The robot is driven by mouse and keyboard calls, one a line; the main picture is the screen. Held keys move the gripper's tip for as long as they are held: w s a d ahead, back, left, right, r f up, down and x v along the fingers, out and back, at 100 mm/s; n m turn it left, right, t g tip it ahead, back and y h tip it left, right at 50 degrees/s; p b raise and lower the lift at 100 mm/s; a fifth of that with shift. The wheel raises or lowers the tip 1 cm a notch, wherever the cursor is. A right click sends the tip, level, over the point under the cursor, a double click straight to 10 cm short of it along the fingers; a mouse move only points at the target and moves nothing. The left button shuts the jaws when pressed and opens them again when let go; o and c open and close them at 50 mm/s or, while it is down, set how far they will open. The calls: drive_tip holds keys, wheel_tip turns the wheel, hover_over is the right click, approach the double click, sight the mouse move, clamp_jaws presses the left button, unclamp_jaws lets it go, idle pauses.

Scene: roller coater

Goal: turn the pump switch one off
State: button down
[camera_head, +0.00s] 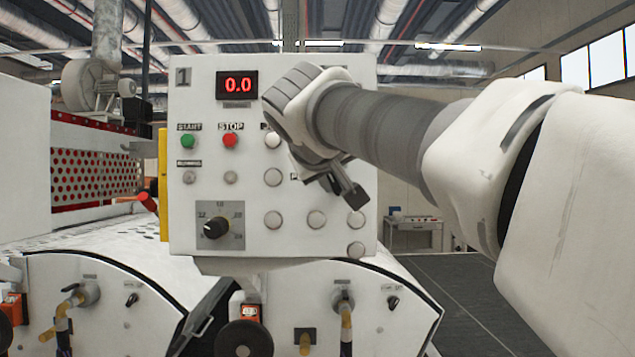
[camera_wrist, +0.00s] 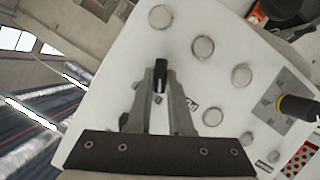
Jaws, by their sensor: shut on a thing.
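The white control panel (camera_head: 220,273) faces me in the head view and also fills much of the wrist view (camera_wrist: 120,45). My gripper (camera_head: 350,193) is at the panel's right side, among the round buttons, and partly covers a label starting with "P". In the wrist view my gripper (camera_wrist: 160,76) has its two fingers brought close together, with dark material between the tips. It is shut on what appears to be the pump switch.
A red display (camera_head: 238,85) reads 0.0. Green start (camera_head: 188,141) and red stop (camera_head: 230,140) buttons and a black rotary knob (camera_head: 215,228) are on the panel's left. A round button (camera_head: 356,219) is just below my gripper. Rollers' white housings are below.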

idle(0.4)
drive_tip(key=c, duration=0.8)
unclamp_jaws()
drive_tip(key=shift+s, duration=0.1)
